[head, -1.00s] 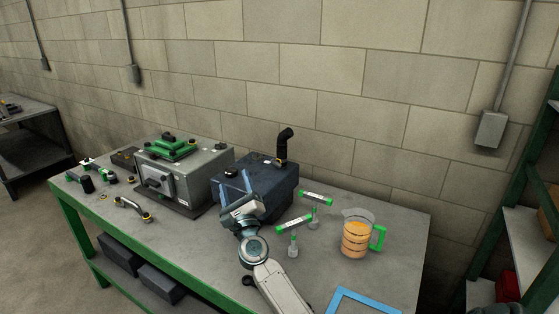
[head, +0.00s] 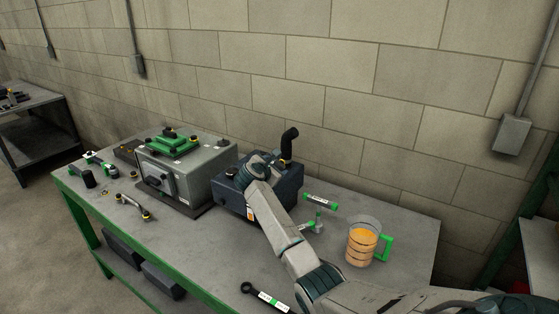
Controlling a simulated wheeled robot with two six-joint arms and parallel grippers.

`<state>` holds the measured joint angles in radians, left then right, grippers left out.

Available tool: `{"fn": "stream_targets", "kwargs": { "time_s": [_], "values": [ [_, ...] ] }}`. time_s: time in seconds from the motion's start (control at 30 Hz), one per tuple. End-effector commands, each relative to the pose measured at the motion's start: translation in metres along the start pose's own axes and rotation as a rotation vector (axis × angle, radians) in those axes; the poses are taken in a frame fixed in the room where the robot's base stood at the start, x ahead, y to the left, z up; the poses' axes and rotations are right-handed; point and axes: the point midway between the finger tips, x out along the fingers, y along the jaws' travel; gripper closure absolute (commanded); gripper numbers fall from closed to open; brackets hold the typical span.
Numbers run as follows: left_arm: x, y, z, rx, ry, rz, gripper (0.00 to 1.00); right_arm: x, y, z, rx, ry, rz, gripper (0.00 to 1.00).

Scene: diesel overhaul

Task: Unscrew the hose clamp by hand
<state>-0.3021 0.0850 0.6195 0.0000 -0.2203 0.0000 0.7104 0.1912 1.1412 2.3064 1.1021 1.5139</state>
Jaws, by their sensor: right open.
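A black elbow hose (head: 290,140) rises from the back of the dark blue tank (head: 290,190). A small yellowish band, which looks like the hose clamp (head: 285,163), sits around its base. My right arm reaches in from the lower right, and my right gripper (head: 258,164) is over the top of the tank, left of the hose. Its wrist covers much of the tank's top and mostly hides the fingers. It is open, and I see nothing held in it. Contact with the clamp cannot be made out. My left gripper is not in view.
A grey engine block (head: 190,185) with green parts stands left of the tank. A curved pipe (head: 133,207) lies in front of it. A measuring jug (head: 361,245) with orange liquid and green-marked tools (head: 321,201) are to the right. A dark wrench (head: 262,296) lies at the front edge.

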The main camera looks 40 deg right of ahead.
Motion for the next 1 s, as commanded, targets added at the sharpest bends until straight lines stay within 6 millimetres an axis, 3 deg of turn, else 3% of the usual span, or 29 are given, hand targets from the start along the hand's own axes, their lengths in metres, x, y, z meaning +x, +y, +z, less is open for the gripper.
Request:
{"fn": "stream_targets", "kwargs": {
  "time_s": [0.33,0.8,1.0],
  "values": [
    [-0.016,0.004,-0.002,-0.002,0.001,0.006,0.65,0.042,0.001,0.001,-0.002,-0.002,0.000,0.36],
    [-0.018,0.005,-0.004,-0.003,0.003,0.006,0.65,0.051,0.001,0.000,-0.001,-0.001,0.002,0.36],
    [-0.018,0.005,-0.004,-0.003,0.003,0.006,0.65,0.051,0.001,0.000,-0.001,-0.001,0.002,0.76]
  ]
}}
